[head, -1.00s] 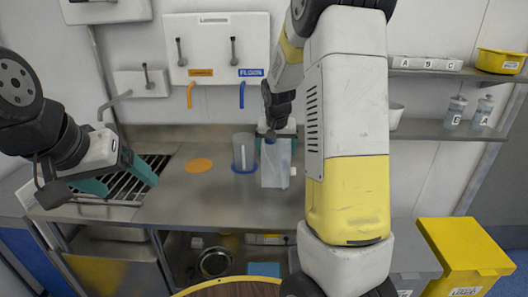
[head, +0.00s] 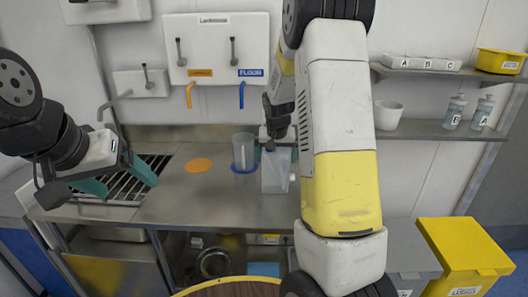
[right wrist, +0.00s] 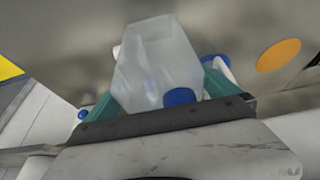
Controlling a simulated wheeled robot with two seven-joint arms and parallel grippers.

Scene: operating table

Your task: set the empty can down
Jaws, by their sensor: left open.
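The empty can is a translucent whitish container (head: 276,172) at the counter's middle, beside the clear cylinder. My right gripper (head: 282,149) is at its top, partly hidden by my right arm. In the right wrist view the can (right wrist: 155,65), with a blue cap (right wrist: 180,97), sits between the teal fingers of my right gripper (right wrist: 163,97), which is shut on it. The can looks upright, at or just above the steel counter (head: 222,208); I cannot tell whether it touches. My left gripper (head: 119,179) is open and empty over the sink grate.
A clear cylinder with a blue base (head: 243,152) stands just left of the can. An orange disc (head: 199,165) lies further left on the counter. The slatted grate (head: 128,187) is at the left. Bottles and a white pot (head: 388,115) stand on the right shelf.

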